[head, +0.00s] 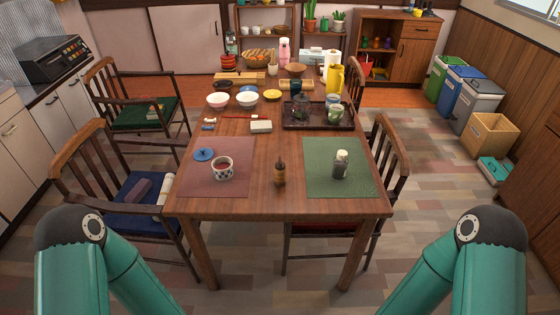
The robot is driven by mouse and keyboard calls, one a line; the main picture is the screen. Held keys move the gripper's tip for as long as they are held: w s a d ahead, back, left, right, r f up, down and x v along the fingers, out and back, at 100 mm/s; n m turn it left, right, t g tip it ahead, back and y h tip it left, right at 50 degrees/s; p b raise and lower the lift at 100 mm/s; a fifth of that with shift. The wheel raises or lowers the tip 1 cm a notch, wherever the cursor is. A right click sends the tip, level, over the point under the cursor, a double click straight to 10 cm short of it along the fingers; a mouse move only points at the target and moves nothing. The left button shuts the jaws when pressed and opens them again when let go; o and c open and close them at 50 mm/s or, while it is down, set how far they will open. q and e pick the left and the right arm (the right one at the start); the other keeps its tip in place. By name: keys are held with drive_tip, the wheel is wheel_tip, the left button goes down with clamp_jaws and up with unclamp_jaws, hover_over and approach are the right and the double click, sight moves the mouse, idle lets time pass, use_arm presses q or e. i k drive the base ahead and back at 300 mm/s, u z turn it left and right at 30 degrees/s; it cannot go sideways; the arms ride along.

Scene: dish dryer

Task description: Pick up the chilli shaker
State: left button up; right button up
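A small jar with a pale cap and a dark grey body (341,166) stands upright on the green placemat (318,181), at the table's near right. A slim brown bottle with a dark neck (280,173) stands upright on bare wood at the near edge, between the two placemats. The jar looks most like the chilli shaker, but no label is readable on either. Only green links of my two arms show, at the bottom left and bottom right, off the table. Neither gripper is in view.
A patterned cup (222,169) and a blue lid (204,154) are on the red placemat (233,187). A dark tray (345,124) holds a teapot and cups. Bowls crowd the far half. Chairs flank the wooden table (268,203); bare wood surrounds the bottle.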

sight(280, 177)
drive_tip(key=k, duration=0.65)
drive_tip(key=u, duration=0.3)
drive_tip(key=i, duration=0.65)
drive_tip(key=u, duration=0.55)
drive_tip(key=i, duration=0.75)
drive_tip(key=z, duration=0.3)
